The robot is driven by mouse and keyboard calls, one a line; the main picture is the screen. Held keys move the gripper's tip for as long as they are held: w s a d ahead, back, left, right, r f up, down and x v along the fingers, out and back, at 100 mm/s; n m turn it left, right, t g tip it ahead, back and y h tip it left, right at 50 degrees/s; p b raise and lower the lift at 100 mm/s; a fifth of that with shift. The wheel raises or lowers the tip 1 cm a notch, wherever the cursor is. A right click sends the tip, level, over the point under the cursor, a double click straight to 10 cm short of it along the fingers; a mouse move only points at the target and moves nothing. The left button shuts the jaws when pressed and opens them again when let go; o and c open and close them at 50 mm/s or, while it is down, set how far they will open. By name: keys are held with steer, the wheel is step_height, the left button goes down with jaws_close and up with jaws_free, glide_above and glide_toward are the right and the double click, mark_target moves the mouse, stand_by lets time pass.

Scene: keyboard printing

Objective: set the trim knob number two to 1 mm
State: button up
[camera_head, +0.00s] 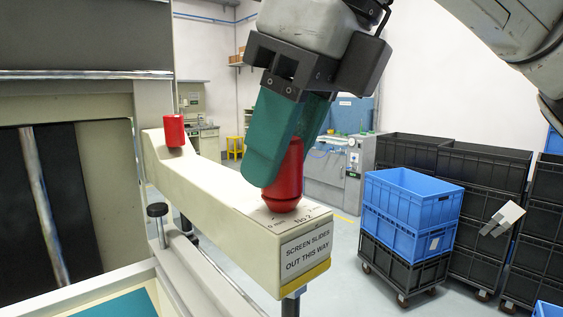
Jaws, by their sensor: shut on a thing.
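The red trim knob number two (284,186) stands on the near end of the cream beam, on a white scale plate (268,219) marked "0 mm" and "No 2". My gripper (279,150), with teal fingers, reaches down from above and is shut on this knob. The fingers hide part of the knob's left side and part of the scale. The knob's exact setting cannot be read. A second red knob (174,130) sits at the far end of the beam, apart from my gripper.
The cream beam (200,180) carries a label (306,251) reading "SCREEN SLIDES OUT THIS WAY". A black-topped post (157,211) stands left of the beam. Blue crates (405,209) and black crates (480,200) stand on the floor at right. Open floor lies between beam and crates.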

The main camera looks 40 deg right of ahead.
steer(key=shift+m+h+b, duration=0.3)
steer(key=shift+m, duration=0.4)
steer(key=o, duration=1)
steer(key=shift+o, duration=0.2)
steer(key=shift+r, duration=0.1)
steer(key=p+v, duration=0.7)
steer(key=v, duration=0.3)
steer(key=shift+s+r, duration=0.2)
steer(key=shift+r, duration=0.1)
